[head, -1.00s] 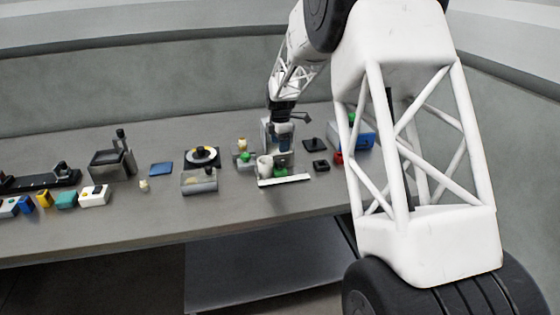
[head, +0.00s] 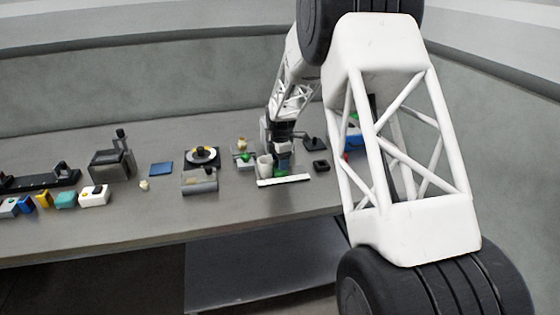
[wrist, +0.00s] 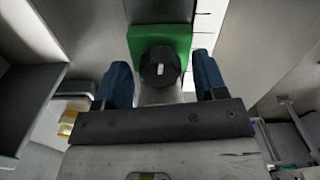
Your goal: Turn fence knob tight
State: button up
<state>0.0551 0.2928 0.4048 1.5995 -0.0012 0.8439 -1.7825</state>
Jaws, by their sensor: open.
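The fence knob (wrist: 160,68) is round and black with a white pointer mark, which runs nearly upright in the wrist view. It sits in front of a green block (wrist: 150,37); the green part also shows in the head view (head: 280,174). My gripper (wrist: 162,62) is open, with one blue finger on each side of the knob. Gaps show between the knob and both fingers. I cannot tell whether the fingertips reach the knob's depth. In the head view my gripper is low over the fence station, and the knob cannot be made out there.
A white strip (head: 283,180) lies in front of the station, and a pale cylinder (head: 264,166) stands beside it. A small black box (head: 321,165) is to the right. A reel device (head: 201,157) and a grey unit (head: 199,182) stand left. The table front (head: 150,222) is bare.

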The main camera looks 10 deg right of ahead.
jog(key=c, duration=0.9)
jog(key=shift+m, duration=3.1)
jog(key=o, duration=0.9)
